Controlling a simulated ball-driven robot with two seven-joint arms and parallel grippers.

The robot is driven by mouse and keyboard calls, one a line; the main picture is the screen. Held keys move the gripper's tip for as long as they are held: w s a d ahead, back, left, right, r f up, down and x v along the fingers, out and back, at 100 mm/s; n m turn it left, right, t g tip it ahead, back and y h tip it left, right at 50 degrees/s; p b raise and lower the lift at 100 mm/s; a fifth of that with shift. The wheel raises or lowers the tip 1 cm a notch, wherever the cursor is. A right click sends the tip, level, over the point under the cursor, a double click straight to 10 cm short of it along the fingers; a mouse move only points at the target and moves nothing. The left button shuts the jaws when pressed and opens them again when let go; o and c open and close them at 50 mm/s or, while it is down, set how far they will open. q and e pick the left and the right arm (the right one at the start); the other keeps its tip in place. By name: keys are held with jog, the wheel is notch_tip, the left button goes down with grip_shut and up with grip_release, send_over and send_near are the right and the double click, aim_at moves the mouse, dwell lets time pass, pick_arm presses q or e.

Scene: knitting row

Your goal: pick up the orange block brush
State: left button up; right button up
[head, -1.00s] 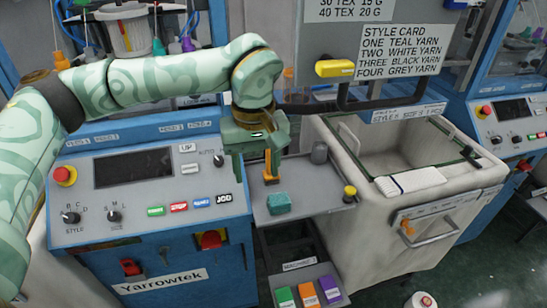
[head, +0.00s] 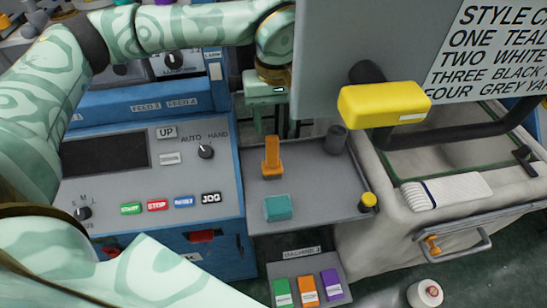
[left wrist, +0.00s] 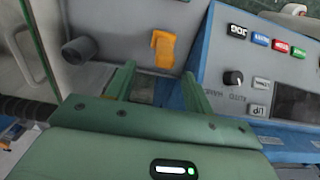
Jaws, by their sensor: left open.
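The orange block brush (head: 271,156) stands on a grey tray (head: 318,182) beside the machine's control panel. It has an upright handle on a wider foot. My left gripper (head: 272,126) is behind and above the brush, pointing down, with its fingers apart and nothing between them. In the left wrist view the brush (left wrist: 162,50) shows just beyond the open fingers of the left gripper (left wrist: 157,78), apart from them. My right gripper is not in view.
A teal block (head: 277,208), a dark grey cylinder (head: 337,140) and a yellow knob (head: 368,202) are on the tray. A hanging panel with a yellow handle (head: 385,104) is close on the right. The control panel (head: 185,170) borders the left.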

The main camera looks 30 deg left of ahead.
aim_at(276, 135)
pick_arm(q)
notch_tip(276, 135, down, 5)
jog(key=shift+w+a+f+b, duration=0.1)
jog(key=shift+w+b, duration=0.05)
jog(key=shift+b, duration=0.15)
jog(key=shift+s+a+f+b, duration=0.1)
jog(key=shift+s+f+b, duration=0.15)
jog(key=shift+f, duration=1.1)
jog(key=shift+s+a+f+b, duration=0.1)
jog(key=shift+f+b, duration=0.1)
jog(key=shift+f, duration=1.15)
jog(key=c, duration=1.1)
